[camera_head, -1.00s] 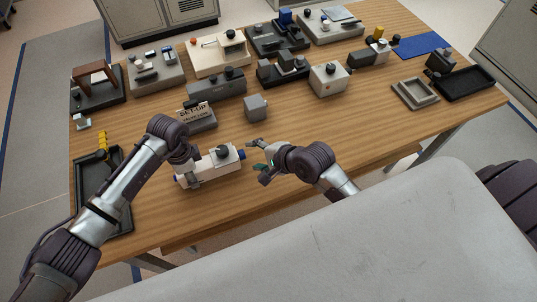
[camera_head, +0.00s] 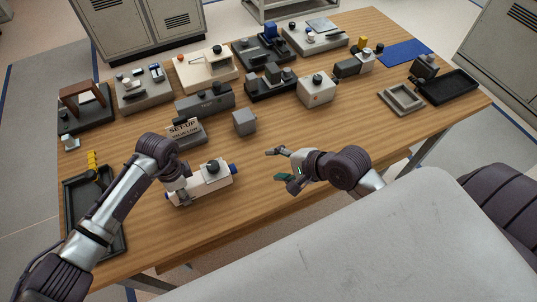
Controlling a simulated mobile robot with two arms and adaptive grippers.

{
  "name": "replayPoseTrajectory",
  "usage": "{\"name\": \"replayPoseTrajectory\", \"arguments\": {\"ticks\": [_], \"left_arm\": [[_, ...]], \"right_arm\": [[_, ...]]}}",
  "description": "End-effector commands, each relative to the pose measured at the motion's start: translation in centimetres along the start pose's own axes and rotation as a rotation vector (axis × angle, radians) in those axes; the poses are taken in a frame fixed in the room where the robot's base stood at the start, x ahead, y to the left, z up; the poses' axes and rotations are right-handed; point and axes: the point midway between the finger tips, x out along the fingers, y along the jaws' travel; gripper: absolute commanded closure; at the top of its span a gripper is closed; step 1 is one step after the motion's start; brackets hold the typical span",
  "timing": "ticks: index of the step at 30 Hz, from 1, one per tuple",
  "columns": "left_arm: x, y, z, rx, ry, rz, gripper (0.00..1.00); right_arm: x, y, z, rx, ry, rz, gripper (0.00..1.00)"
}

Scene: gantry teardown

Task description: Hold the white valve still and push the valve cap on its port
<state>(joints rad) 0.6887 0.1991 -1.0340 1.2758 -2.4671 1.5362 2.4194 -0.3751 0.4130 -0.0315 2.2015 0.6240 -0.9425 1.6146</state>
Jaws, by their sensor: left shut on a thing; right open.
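The white valve (camera_head: 214,184) lies near the table's front edge, with a dark round knob on top. A blue piece (camera_head: 233,169) sits at its right end; I cannot tell whether it is the valve cap or part of the port. My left gripper (camera_head: 180,190) comes down over the valve's left part and is shut on it, hiding some of that end. My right gripper (camera_head: 277,165) is open and empty to the right of the valve, its fingers pointing left towards the blue end, with a clear gap between.
A black tray (camera_head: 68,212) lies at the left edge under my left arm. Several fixtures line the back. The table's middle right is clear.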

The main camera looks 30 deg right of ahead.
Motion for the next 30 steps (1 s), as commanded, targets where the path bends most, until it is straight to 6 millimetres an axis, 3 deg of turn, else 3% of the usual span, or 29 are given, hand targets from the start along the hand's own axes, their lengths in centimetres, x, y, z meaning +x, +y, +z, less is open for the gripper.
{"name": "replayPoseTrajectory", "arguments": {"ticks": [5,6,10,22,26,30], "left_arm": [[0.0,0.0,0.0,0.0,0.0,0.0,0.97],[0.0,0.0,0.0,0.0,0.0,0.0,0.46],[0.0,0.0,0.0,0.0,0.0,0.0,0.24],[-0.6,-0.1,0.0,0.0,0.001,-0.001,0.23],[-2.4,-0.1,0.0,0.001,0.001,-0.004,0.23],[-5.4,-0.2,0.0,0.001,0.002,-0.005,0.23]], "right_arm": [[0.0,0.0,0.0,0.0,0.0,0.0,0.4],[0.0,0.0,0.0,0.0,0.0,0.0,0.4],[0.0,0.0,0.0,0.0,0.0,0.0,0.4],[0.0,0.0,0.0,0.0,-0.001,0.0,0.4],[0.0,0.0,0.0,0.0,0.0,0.0,0.4],[0.0,0.0,0.0,0.0,0.0,0.0,0.4]]}}
